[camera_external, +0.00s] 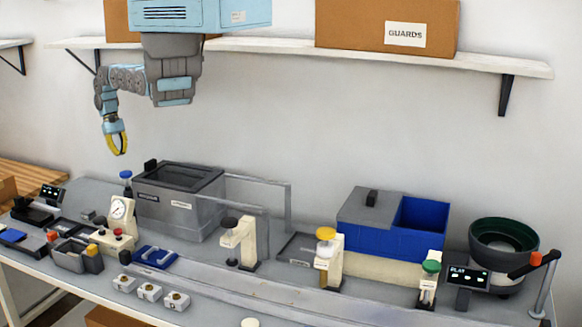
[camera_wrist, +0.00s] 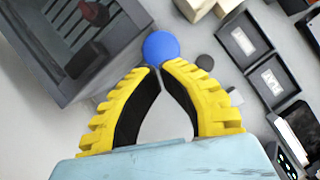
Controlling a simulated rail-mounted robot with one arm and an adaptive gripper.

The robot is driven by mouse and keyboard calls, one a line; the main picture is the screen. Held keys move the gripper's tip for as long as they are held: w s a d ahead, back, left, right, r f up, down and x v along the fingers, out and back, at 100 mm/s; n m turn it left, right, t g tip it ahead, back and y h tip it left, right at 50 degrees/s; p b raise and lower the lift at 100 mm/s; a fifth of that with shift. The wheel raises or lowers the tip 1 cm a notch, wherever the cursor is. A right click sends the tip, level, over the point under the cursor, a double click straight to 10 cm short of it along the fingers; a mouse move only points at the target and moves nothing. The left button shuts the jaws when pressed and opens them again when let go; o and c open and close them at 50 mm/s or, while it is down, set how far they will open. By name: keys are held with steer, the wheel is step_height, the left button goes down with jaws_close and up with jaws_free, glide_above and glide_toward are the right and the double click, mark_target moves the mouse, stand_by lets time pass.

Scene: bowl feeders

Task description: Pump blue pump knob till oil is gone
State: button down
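The blue pump knob (camera_external: 125,174) tops a small post at the back left of the bench, beside the grey metal tank. My gripper (camera_external: 121,152), with yellow ribbed fingers, hangs above the knob, pointing down, with a gap between them. In the wrist view the knob is a round blue cap (camera_wrist: 161,47) just past my fingertips (camera_wrist: 160,67). The fingertips come together almost to a point, with nothing between them. The post under the knob is hidden in the wrist view. I cannot see any oil level.
The grey tank (camera_external: 190,213) stands right of the knob; its wall (camera_wrist: 125,20) fills the wrist view's upper left. A cream gauge unit (camera_external: 121,210) stands in front of the knob. Black trays (camera_wrist: 240,42) lie nearby. A shelf (camera_external: 290,50) runs above; the air around my gripper is clear.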

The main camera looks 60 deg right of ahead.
mark_target(133, 172)
steer(key=p+x, duration=0.1)
steer(key=x, duration=0.5)
steer(key=shift+s+f, duration=0.1)
steer(key=shift+f, duration=0.15)
